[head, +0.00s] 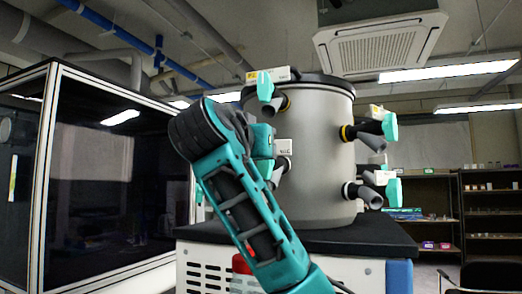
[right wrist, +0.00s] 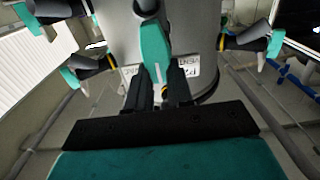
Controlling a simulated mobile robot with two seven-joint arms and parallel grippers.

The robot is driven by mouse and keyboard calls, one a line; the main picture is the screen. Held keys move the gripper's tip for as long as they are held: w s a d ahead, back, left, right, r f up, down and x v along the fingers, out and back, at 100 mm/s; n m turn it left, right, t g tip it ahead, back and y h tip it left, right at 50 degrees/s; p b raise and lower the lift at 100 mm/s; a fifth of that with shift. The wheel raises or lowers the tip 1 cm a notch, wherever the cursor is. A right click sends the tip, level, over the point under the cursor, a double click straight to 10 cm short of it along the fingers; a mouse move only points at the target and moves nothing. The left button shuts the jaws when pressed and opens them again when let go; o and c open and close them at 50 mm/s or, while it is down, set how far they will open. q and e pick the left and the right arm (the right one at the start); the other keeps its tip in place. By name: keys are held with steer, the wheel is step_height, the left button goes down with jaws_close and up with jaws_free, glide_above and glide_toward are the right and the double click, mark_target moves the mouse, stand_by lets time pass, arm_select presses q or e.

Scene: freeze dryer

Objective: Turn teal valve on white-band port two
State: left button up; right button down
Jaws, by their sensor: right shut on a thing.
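The grey freeze-dryer drum (head: 318,150) has several side ports with teal valve handles. In the right wrist view, a teal valve handle (right wrist: 153,44) points down between the two dark fingers of my right gripper (right wrist: 161,90), which is shut on it. A label plate (right wrist: 188,70) sits behind the fingers; its text is hard to read. In the head view my right arm covers most of that port and hides the fingertips. A white-band port with a teal valve (head: 394,190) shows at the lower right of the drum, apart from my arm. My left gripper is out of view.
Other ports carry teal valves at the upper left (head: 265,86) and upper right (head: 390,126), the latter with a yellow band. A dark glass cabinet (head: 110,180) stands left of the drum. Shelves (head: 490,205) stand at the far right.

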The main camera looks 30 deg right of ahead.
steer(key=shift+s+f+m+b, duration=0.1)
steer(key=shift+f+m+b, duration=0.05)
steer(key=shift+m+b, duration=0.65)
steer(key=m, duration=0.2)
steer(key=m+b, duration=0.1)
steer(key=shift+s+d+m, duration=0.2)
steer(key=shift+d+m, duration=0.05)
steer(key=shift+m, duration=0.05)
steer(key=shift+s+d+f+m+b, duration=0.1)
steer(key=shift+m, duration=1)
steer(key=shift+s+d+f+m+b, duration=0.1)
steer(key=shift+s+f+m, duration=0.05)
steer(key=shift+m, duration=0.95)
steer(key=shift+s+d+f+m+b, duration=0.1)
steer(key=shift+m, duration=1)
steer(key=c, duration=1)
jaws_free()
